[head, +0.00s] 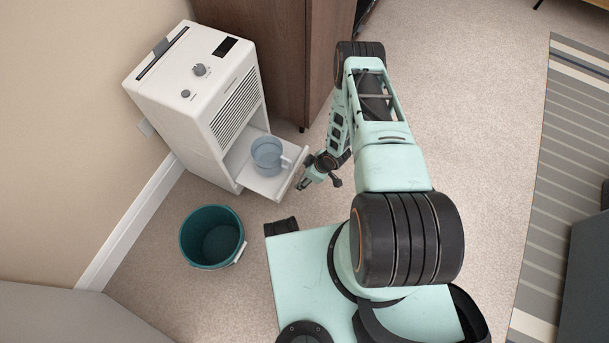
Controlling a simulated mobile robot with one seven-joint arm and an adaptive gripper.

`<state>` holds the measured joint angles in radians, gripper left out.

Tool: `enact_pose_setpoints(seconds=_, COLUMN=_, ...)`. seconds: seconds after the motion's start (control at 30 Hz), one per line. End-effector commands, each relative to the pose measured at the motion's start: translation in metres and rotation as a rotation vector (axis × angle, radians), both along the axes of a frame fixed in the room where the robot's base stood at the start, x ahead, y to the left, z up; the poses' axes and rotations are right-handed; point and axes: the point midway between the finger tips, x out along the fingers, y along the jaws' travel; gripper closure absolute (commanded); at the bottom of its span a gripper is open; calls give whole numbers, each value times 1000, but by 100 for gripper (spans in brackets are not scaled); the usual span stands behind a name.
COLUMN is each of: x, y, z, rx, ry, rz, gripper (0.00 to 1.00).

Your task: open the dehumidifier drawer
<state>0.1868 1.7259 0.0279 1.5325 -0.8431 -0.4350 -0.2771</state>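The white dehumidifier (185,85) stands against the wall at the upper left, with knobs on top and a grille on its front. Its drawer (272,187) is pulled out at the bottom front. A translucent bluish jug (267,153) with a handle sits in the drawer. My gripper (318,184) is just right of the drawer's front edge, low, with its fingers apart. I cannot tell whether a finger touches the drawer front.
A teal bucket (212,238) stands on the carpet left of my base, in front of the dehumidifier. A brown wooden cabinet (275,50) stands right behind the drawer side. A striped rug (570,160) lies at the right. Carpet between my arm and the rug is clear.

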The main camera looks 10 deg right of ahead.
Motion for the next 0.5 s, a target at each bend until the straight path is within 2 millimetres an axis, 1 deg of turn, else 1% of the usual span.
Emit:
enact_pose_setpoints(seconds=0.3, x=1, y=0, z=2, rx=0, ry=-2, rz=1, gripper=39)
enact_pose_setpoints(seconds=0.37, x=1, y=-1, z=5, rx=0, ry=-3, rz=0, gripper=39)
enact_pose_setpoints(seconds=0.5, x=-3, y=-6, z=20, rx=-1, ry=-2, rz=0, gripper=39)
